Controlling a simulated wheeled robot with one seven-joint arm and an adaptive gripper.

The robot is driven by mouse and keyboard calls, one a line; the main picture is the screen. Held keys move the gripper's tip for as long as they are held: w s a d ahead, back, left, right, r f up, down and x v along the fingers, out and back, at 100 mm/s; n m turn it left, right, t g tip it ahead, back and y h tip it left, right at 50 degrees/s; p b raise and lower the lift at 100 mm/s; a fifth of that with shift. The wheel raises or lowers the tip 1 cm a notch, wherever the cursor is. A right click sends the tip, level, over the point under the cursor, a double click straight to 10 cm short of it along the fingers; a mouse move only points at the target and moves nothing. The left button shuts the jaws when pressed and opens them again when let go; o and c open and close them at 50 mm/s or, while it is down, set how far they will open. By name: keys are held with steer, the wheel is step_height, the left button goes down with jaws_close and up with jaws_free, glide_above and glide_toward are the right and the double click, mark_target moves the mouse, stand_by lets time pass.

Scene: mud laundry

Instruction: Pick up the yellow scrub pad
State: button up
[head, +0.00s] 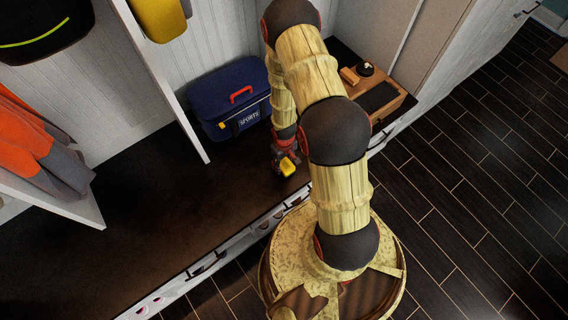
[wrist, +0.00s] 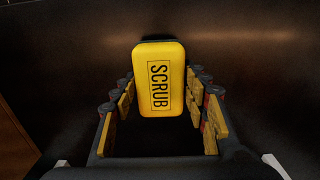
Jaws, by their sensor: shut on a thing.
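The yellow scrub pad (wrist: 160,80) shows in the wrist view, with the word SCRUB on its face. It lies between the two fingers of my gripper (wrist: 160,118). In the head view the pad (head: 287,166) is a small yellow patch at the tip of my gripper (head: 284,158), over the dark bench top (head: 200,200). My gripper is shut on the pad. In the head view my arm hides part of the bench, and I cannot tell whether the pad touches the surface.
A blue sports bag (head: 228,95) with a red handle stands on the bench behind my gripper. A wooden box (head: 377,98) with small items stands to the right. An orange and grey garment (head: 40,150) hangs at the left. The bench left of my gripper is clear.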

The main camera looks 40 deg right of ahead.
steer(key=s+r, duration=0.1)
steer(key=r, duration=0.1)
steer(key=s+d+r+p, duration=0.1)
steer(key=s+r, duration=0.1)
steer(key=s+r+p, duration=0.1)
steer(key=r, duration=0.2)
steer(key=shift+s+d, duration=0.15)
steer(key=shift+d, duration=0.1)
steer(key=s+d+r, duration=0.2)
steer(key=s+r, duration=0.2)
steer(key=s, duration=0.5)
steer(key=shift+d, duration=0.35)
steer(key=o, duration=0.6)
steer(key=shift+w, duration=0.1)
steer(key=c, duration=0.4)
